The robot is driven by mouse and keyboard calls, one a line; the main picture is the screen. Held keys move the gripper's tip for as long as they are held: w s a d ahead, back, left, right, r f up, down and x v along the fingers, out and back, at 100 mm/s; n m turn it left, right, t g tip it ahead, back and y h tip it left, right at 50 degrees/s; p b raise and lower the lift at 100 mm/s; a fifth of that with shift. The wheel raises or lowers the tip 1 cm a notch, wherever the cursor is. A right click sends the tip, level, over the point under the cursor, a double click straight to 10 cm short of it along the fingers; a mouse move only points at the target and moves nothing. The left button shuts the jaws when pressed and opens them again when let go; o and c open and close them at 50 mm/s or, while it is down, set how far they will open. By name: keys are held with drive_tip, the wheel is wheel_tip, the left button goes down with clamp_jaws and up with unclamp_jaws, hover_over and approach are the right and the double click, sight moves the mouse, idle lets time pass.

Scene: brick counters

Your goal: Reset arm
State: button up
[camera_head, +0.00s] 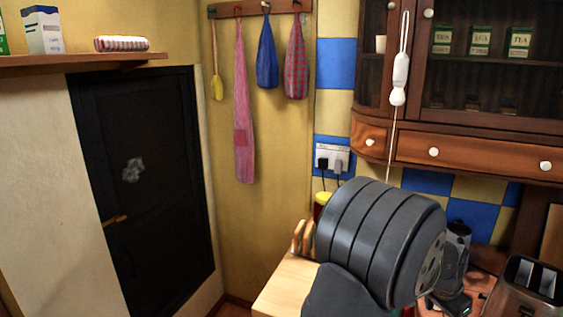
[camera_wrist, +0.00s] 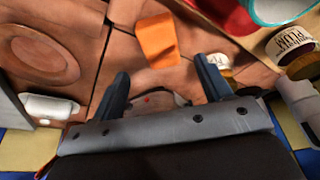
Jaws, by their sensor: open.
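My arm (camera_head: 375,240) crosses the lower right of the head view, in front of the counter (camera_head: 285,290). My gripper (camera_wrist: 164,85) shows in the wrist view as two blue-grey fingers, well apart. No object is gripped between the fingers. An orange block (camera_wrist: 157,40) lies on a brown tiled surface (camera_wrist: 205,40) beyond the fingertips. In the head view the fingertips cannot be made out clearly.
A metal toaster (camera_head: 525,287) stands at the lower right. A white pull cord handle (camera_head: 400,72) hangs in front of the wooden cabinet (camera_head: 470,148). A plum-labelled jar (camera_wrist: 290,47) is right of the fingers. A dark door (camera_head: 150,190) is at left.

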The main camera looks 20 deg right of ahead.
drive_tip(key=x, duration=0.8)
wheel_tip(320, 180, up, 4)
drive_tip(key=shift+d+r, duration=0.1)
drive_tip(key=shift+r, duration=0.05)
drive_tip(key=s+a+r, duration=0.3)
drive_tip(key=s+r, duration=0.4)
drive_tip(key=s, duration=0.5)
drive_tip(key=w+a+n+t, duration=0.1)
drive_tip(key=w+a+n, duration=0.25)
drive_tip(key=w, duration=1.15)
drive_tip(key=w+a+n+t, duration=0.1)
drive_tip(key=w+a+n, duration=0.3)
drive_tip(key=w, duration=1)
drive_tip(key=w+a+f+n+y, duration=0.1)
drive_tip(key=w+a+n, duration=0.1)
drive_tip(key=w+a, duration=0.6)
drive_tip(key=w+a+f+n+t, duration=0.1)
drive_tip(key=w+a+f+n, duration=0.1)
drive_tip(key=w+a, duration=0.7)
drive_tip(key=a, duration=0.3)
drive_tip(key=shift+a+f+y, duration=0.2)
drive_tip(key=shift+a+y, duration=0.2)
drive_tip(key=shift+o, duration=0.4)
drive_tip(key=shift+n, duration=0.25)
